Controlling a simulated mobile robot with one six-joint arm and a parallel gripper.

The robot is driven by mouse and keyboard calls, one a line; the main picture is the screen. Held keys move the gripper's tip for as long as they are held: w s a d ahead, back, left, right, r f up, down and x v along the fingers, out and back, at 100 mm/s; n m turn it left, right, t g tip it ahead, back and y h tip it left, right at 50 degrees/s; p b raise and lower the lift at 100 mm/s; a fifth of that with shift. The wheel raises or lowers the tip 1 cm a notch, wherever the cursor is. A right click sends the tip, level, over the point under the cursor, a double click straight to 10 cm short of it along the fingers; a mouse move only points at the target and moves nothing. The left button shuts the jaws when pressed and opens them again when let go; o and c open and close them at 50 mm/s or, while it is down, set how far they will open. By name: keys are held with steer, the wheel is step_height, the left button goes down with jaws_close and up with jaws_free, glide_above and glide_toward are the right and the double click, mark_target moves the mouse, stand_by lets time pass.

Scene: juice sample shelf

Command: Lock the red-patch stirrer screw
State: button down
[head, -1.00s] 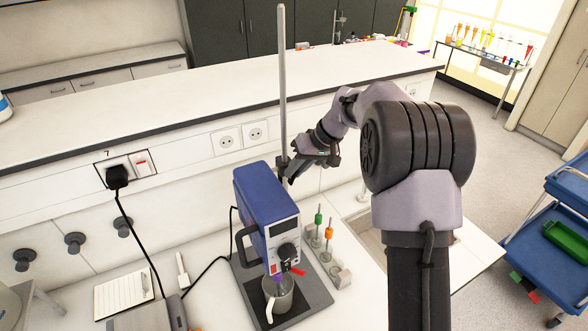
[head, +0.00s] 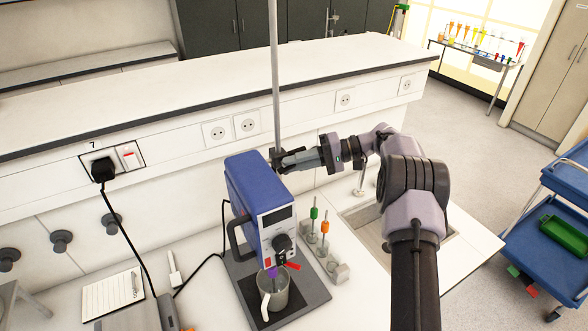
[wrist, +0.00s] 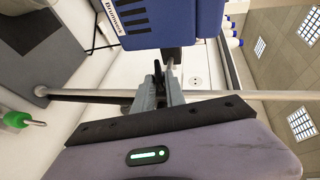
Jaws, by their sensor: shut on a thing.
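The blue stirrer (head: 255,190) stands upright on a metal rod (head: 275,80) over a dark base plate (head: 312,290). It has a black knob (head: 283,243) and red patches (head: 293,266) low on its front. A dark clamp (head: 278,158) joins it to the rod behind its top. My gripper (head: 289,160) reaches in from the right at this clamp. In the wrist view my gripper (wrist: 166,88) is shut on a small dark screw handle (wrist: 157,72) beside the rod (wrist: 100,93). The fingers hide most of the screw, and its turn cannot be told.
A metal mug (head: 277,294) sits under the stirrer. A rack with green and orange stirring tools (head: 325,240) stands right of it. The bench ledge (head: 200,95) with sockets runs behind. A sink (head: 365,218) lies at the right, a blue cart (head: 560,215) beyond.

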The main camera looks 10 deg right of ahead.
steer(key=shift+f+m+y+b, duration=0.3)
steer(key=shift+f+y+b, duration=0.2)
steer(key=shift+y+b, duration=0.55)
steer(key=shift+b, duration=0.65)
steer(key=shift+r+m+y+b, duration=0.1)
steer(key=shift+m+y+b, duration=0.2)
steer(key=shift+y, duration=0.15)
steer(key=c, duration=1.4)
jaws_free()
